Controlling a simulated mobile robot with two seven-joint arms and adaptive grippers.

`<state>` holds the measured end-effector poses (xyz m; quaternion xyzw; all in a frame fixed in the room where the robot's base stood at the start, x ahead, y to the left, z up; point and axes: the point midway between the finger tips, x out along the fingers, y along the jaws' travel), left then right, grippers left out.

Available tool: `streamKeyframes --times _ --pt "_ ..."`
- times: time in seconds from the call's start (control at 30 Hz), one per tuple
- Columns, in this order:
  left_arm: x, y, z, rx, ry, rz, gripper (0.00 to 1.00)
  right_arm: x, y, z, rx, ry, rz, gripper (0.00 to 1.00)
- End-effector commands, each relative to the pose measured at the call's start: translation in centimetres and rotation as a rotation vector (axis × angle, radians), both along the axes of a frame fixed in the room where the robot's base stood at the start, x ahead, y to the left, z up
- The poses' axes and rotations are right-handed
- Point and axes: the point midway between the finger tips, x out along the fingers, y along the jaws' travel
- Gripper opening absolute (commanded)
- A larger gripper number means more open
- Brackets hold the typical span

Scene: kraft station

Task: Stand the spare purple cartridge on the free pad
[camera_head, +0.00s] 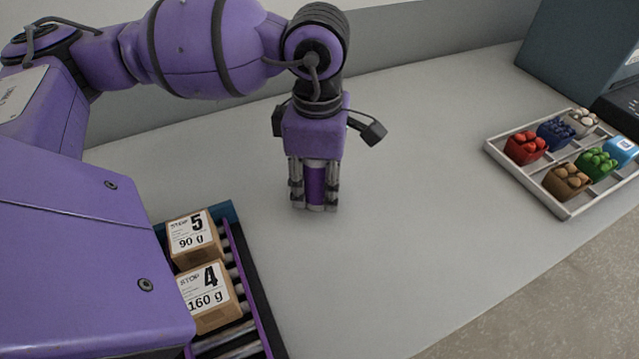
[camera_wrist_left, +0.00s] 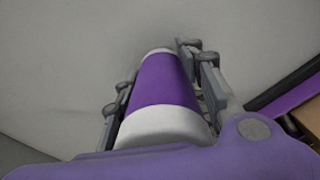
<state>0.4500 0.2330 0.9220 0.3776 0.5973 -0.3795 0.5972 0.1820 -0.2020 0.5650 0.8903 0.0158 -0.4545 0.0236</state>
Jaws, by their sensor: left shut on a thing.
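My left gripper (camera_head: 314,190) is shut on a purple cartridge (camera_head: 315,184) with white ends. The cartridge is upright between the fingers in the head view, low over or touching the grey table; I cannot tell which. In the left wrist view the purple cartridge (camera_wrist_left: 164,82) lies between the fingers of my left gripper (camera_wrist_left: 158,85), its white near end towards the camera. No pad shows clearly in either view. My right gripper is not in view.
A roller conveyor (camera_head: 262,318) at the lower left carries two boxes, marked 5 (camera_head: 194,240) and 4 (camera_head: 209,297). The table's middle is clear.

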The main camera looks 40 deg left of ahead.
Motion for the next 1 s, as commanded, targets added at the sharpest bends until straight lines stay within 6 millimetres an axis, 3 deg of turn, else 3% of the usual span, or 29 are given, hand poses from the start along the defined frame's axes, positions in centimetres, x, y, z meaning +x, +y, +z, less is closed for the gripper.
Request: streamKeyframes --times 0.3,0.33,0.47,0.8,1.0 --pt "0.0 0.0 -0.3 0.000 -0.002 0.000 0.05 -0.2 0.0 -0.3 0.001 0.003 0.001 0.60" --pt "0.0 0.0 -0.3 0.000 -0.001 0.000 0.39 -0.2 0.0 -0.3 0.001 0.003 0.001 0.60" --pt "0.0 0.0 -0.2 0.000 -0.002 0.000 0.56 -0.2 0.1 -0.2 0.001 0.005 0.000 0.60" --pt "0.0 0.0 0.0 0.000 -0.003 0.000 0.57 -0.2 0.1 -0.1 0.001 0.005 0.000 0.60" --pt "0.2 0.0 2.4 0.000 -0.008 0.001 0.57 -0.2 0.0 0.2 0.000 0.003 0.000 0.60"
